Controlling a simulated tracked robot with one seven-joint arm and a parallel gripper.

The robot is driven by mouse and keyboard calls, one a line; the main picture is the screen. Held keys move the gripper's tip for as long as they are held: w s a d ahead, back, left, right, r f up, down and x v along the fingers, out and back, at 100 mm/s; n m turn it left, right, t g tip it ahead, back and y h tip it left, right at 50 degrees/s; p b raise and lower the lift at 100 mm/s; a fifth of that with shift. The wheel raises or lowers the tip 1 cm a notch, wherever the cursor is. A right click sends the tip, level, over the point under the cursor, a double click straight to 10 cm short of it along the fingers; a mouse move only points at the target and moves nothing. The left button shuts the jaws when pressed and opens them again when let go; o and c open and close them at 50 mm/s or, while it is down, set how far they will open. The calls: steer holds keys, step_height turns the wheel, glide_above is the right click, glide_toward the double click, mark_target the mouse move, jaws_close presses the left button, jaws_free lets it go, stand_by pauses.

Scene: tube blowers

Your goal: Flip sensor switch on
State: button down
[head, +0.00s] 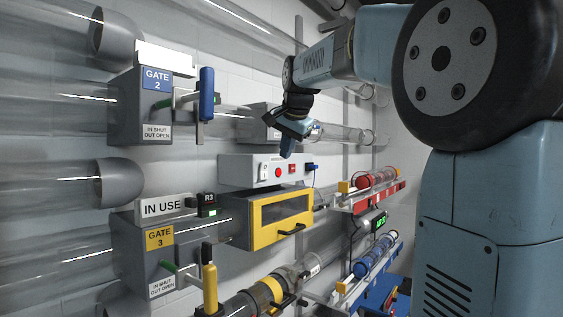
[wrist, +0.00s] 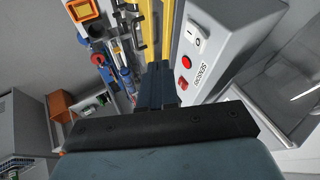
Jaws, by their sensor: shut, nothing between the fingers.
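A white control box (head: 235,170) on the wall carries a white rocker switch (head: 257,173), a round red button (head: 278,172) and a small red switch (head: 292,168). In the wrist view the box (wrist: 222,45) shows at the upper right. Its label, apparently "SENSOR" (wrist: 203,73), is beside the red switch (wrist: 183,83); the round red button (wrist: 187,62) and white switch (wrist: 192,38) lie farther along. My gripper (head: 286,154) is shut and empty near the box's top edge, by the red controls. Contact and the red switch's setting cannot be told.
A yellow-framed drawer box (head: 282,217) is below the control box. Gate 2 (head: 140,105) with a blue handle and Gate 3 (head: 148,255) with a yellow handle are at left. Clear tubes run along the wall. Racks with red (head: 375,177) and blue (head: 375,255) canisters are at right.

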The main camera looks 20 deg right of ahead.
steer(key=shift+v, duration=0.95)
steer(key=shift+s+f, duration=0.1)
steer(key=shift+s, duration=0.05)
steer(key=s+a+f+n+g, duration=0.1)
steer(key=s+a+f+n, duration=0.2)
steer(key=s+f+n, duration=0.7)
steer(key=s+f, duration=1.8)
steer(key=shift+f+g, duration=0.15)
steer(key=shift+g, duration=0.25)
